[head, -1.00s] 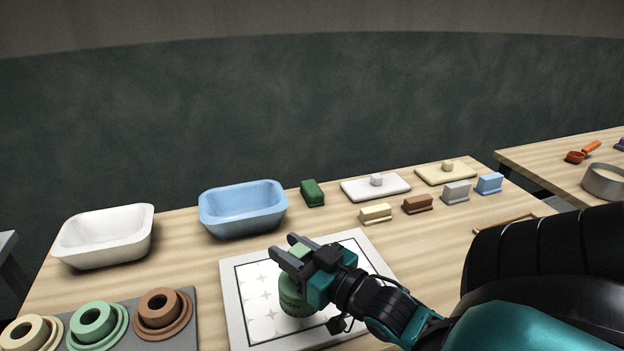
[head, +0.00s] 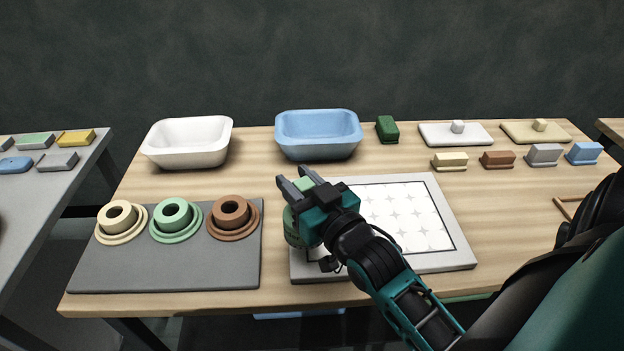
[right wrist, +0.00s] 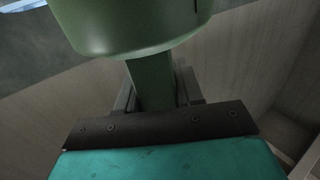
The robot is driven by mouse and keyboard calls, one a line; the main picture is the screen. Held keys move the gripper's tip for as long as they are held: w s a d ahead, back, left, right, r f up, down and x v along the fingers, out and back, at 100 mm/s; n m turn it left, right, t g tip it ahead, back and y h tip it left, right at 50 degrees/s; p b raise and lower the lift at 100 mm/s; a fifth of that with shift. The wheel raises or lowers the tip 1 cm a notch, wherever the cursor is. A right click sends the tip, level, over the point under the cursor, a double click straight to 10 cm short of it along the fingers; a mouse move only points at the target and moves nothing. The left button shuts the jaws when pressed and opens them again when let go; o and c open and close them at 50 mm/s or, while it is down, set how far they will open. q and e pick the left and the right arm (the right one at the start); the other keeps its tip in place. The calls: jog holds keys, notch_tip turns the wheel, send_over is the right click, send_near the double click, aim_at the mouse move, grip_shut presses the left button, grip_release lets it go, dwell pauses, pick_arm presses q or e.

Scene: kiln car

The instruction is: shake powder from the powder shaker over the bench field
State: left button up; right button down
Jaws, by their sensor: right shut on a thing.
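My right gripper (head: 297,183) is shut on the green powder shaker (head: 294,228). In the head view the shaker is partly hidden by the gripper and is at the left edge of the bench field. The shaker (right wrist: 140,28) also shows in the right wrist view, its narrower green part between the fingers. The bench field (head: 445,262) is a pale board with a black-lined white panel of grey four-pointed stars. It lies on the wooden bench, its left part hidden behind my right arm. I cannot tell the shaker's height above it. My left gripper is not in view.
A grey mat (head: 105,275) left of the field bears cream, green (head: 176,218) and brown ringed pieces. White (head: 187,145) and blue (head: 318,137) basins stand behind. A green block (head: 387,130), lidded slabs and several small blocks line the back right.

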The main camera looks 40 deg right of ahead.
jog(key=shift+d, duration=0.1)
jog(key=s+d, duration=0.8)
jog(key=d, duration=0.5)
jog(key=s+d, duration=0.8)
jog(key=d, duration=0.5)
jog(key=shift+d, duration=0.2)
jog(key=shift+s+r, duration=0.1)
jog(key=shift+r, duration=0.05)
jog(key=shift+r, duration=1.45)
